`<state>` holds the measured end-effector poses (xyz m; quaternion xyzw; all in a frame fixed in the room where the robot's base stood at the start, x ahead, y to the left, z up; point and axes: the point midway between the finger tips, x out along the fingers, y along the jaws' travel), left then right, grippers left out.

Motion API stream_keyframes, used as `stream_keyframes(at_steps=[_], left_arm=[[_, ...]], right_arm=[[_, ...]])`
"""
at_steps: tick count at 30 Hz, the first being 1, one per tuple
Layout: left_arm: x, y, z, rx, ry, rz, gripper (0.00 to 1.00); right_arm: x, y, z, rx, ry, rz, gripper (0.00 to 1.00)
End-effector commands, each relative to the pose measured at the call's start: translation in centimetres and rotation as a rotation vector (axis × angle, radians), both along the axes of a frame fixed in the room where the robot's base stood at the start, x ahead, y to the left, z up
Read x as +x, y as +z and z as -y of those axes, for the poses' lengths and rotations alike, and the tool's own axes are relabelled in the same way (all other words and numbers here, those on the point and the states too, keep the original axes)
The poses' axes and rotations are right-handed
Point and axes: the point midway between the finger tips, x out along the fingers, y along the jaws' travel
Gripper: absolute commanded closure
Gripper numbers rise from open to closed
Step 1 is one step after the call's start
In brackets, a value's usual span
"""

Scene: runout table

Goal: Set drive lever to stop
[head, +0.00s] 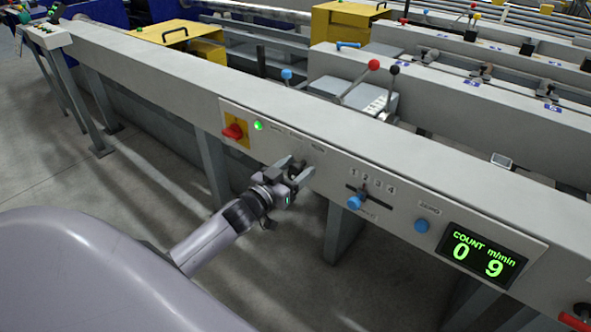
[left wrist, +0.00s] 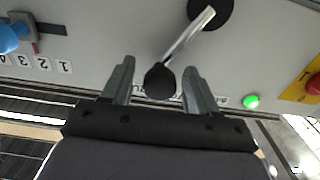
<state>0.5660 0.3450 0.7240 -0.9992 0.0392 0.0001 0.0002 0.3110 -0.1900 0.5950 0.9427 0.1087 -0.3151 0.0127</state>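The drive lever, a metal rod with a black knob (left wrist: 160,82), comes from a round black hub (left wrist: 210,12) on the panel. In the left wrist view, which shows the panel upside down, the knob lies between the two fingers of my left gripper (left wrist: 158,68), with a gap on each side. The gripper is open and not closed on it. In the head view my left gripper (head: 297,175) is at the panel (head: 325,160), and the lever is mostly hidden behind it. The lever's labels are too small or covered to read. My right gripper is not in view.
Left on the panel are a red switch (head: 234,131) on a yellow plate and a lit green lamp (head: 258,125). Right are a blue-knobbed 1-to-4 selector (head: 355,202), a blue button (head: 422,226) and a display (head: 483,255) reading COUNT 0, m/min 9. A beam (head: 300,110) runs above.

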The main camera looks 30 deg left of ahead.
Motion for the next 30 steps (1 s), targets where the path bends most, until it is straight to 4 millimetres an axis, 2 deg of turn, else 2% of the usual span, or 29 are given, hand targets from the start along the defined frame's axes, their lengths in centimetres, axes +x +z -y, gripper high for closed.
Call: stream_keyframes(at_steps=[1,3,5,10,13,21,30], left_arm=[[0.0,0.0,0.0,0.000,0.000,0.000,0.58],[0.0,0.0,0.0,-0.001,0.000,0.000,0.81],[0.0,0.0,0.0,-0.001,0.000,0.000,1.00],[0.0,0.1,-0.1,-0.011,0.000,-0.001,1.00],[0.0,0.5,-0.4,-0.057,-0.001,-0.005,1.00],[0.2,1.2,-2.4,-0.306,0.001,-0.027,1.00],[0.2,0.9,-3.6,-0.471,0.000,-0.038,1.00]], right_arm=[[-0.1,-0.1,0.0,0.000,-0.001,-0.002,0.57],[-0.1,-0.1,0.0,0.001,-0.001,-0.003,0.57],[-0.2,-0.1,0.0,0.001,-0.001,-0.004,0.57],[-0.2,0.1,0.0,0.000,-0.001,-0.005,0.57],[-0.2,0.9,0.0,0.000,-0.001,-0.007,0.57],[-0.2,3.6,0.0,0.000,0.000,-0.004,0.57],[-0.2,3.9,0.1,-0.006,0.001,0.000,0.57]])
